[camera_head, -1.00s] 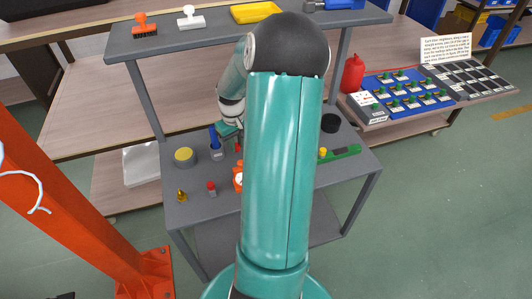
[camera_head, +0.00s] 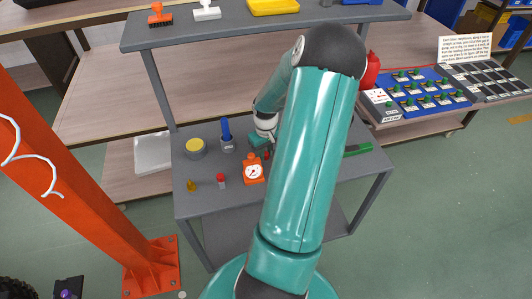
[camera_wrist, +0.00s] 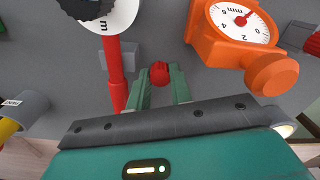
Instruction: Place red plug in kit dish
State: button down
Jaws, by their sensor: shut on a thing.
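The red plug (camera_wrist: 160,72) shows as a small rounded red piece between my green fingertips in the wrist view. My gripper (camera_wrist: 161,84) is shut on it, above the grey cart top. In the head view my gripper (camera_head: 261,141) is over the back middle of the cart's lower top, behind the orange dial gauge (camera_head: 253,170). My arm hides part of this area, and I cannot clearly make out the plug there. I cannot tell which thing is the kit dish; a yellow tray (camera_head: 272,7) stands on the upper shelf.
The gauge also shows close right of my fingers in the wrist view (camera_wrist: 228,35). A red rod (camera_wrist: 115,75) is close on their left. The blue-handled tool (camera_head: 227,137), yellow-topped round tin (camera_head: 195,148) and small red-capped piece (camera_head: 221,181) stand on the cart's left side.

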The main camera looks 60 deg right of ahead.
aim_at(266, 154)
jog(key=shift+f, duration=0.4)
jog(key=shift+f, duration=0.15)
jog(key=c, duration=1.5)
grip_release()
jog(key=shift+c, duration=0.2)
notch_tip(266, 154, up, 12)
jog(key=shift+w+r, duration=0.1)
jog(key=shift+r, duration=0.1)
